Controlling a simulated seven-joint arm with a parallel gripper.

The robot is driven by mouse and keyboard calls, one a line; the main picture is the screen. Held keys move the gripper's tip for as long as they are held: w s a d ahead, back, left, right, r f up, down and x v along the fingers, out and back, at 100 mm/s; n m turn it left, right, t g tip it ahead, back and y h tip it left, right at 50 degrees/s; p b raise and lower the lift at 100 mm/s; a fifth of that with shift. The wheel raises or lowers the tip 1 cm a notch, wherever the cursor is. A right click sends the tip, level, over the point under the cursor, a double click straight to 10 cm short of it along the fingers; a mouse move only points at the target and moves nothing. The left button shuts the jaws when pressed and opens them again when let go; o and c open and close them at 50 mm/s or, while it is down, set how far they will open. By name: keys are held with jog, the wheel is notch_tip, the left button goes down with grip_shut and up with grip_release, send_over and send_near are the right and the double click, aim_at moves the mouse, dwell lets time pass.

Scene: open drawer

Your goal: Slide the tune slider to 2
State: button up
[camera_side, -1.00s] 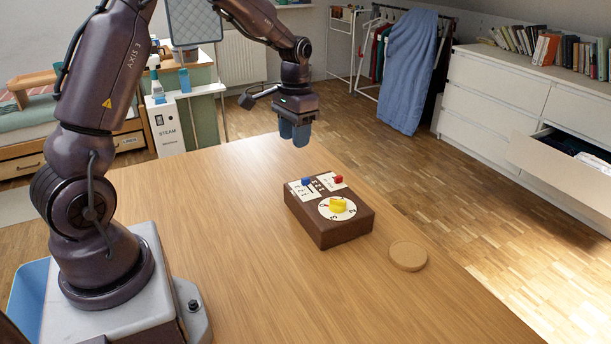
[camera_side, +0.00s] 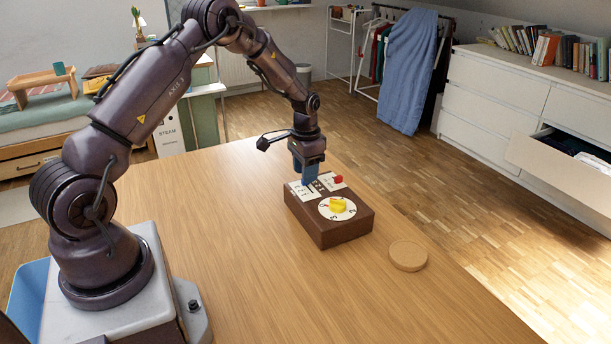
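A dark brown box (camera_side: 342,231) with a control panel on top sits on the wooden table. A yellow knob (camera_side: 342,206) stands on a white numbered dial (camera_side: 325,208). A red slider knob (camera_side: 338,179) sits on a white plate at the back right of the box. A white numbered plate (camera_side: 298,191) lies at the back left, where the blue slider knob is now hidden by or merged with my blue fingertips. My gripper (camera_side: 309,179) points down at this plate, touching or just above it. I cannot tell whether its fingers are closed on the blue knob.
A round cork-coloured coaster (camera_side: 408,255) lies on the table (camera_side: 260,270) to the right of the box. The table is clear in front and to the left of the box. A white dresser (camera_side: 490,110) with an open drawer stands beyond the table.

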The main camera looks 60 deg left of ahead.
aim_at(309, 188)
jog(key=shift+f, duration=0.95)
jog(key=shift+c, duration=0.2)
grip_shut()
jog(key=shift+d, duration=0.95)
jog(key=shift+o, duration=0.2)
grip_release()
notch_tip(309, 188, up, 13)
